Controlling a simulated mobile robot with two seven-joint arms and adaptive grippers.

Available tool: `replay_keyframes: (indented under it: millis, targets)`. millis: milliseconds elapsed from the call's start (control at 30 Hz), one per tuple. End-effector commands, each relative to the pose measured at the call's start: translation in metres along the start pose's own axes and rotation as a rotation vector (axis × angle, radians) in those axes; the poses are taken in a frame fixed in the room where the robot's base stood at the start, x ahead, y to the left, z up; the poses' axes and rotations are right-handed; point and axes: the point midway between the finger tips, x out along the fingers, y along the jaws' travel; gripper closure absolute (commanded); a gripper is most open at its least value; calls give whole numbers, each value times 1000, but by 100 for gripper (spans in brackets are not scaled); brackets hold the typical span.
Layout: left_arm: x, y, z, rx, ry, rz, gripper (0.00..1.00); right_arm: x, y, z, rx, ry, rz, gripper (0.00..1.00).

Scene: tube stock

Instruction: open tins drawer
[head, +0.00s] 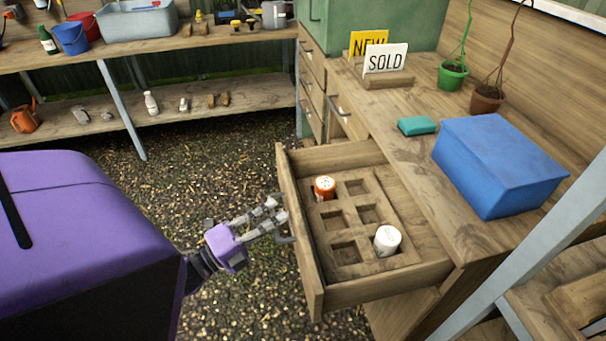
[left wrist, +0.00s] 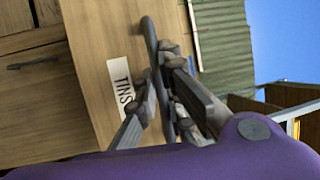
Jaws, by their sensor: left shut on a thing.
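The tins drawer (head: 302,232) stands pulled out from the wooden bench in the head view. Inside is a wooden insert with several square holes. An orange tin with a white lid (head: 324,188) sits in a hole at the far left, and a white tin (head: 387,240) sits at the near right. My left gripper (head: 277,218) is at the drawer's front, shut on the dark drawer handle (head: 284,239). In the left wrist view the fingers (left wrist: 160,85) close around the handle (left wrist: 150,40), beside the white TINS label (left wrist: 121,86). My right gripper is not in view.
A blue box (head: 497,165), a teal block (head: 416,125), NEW and SOLD signs (head: 386,60) and two potted plants (head: 453,75) stand on the bench top. Other closed drawers (head: 312,95) are farther back. The gravel floor left of the drawer is clear. A shelf bench (head: 200,45) stands behind.

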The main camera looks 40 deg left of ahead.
Motion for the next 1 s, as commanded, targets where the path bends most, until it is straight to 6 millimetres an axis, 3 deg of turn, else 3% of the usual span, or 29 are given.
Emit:
replay_keyframes:
  millis: [100,300,867,900,1000]
  targets:
    - [-22,-1,8,-5,-2,6,100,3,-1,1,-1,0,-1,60]
    - [-43,-7,17,-6,-1,4,100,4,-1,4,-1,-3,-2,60]
    - [-52,-10,21,-5,0,2,100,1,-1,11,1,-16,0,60]
    - [-52,-10,21,-5,0,2,88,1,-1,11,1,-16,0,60]
    - [-52,-10,21,-4,0,2,75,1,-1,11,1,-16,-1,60]
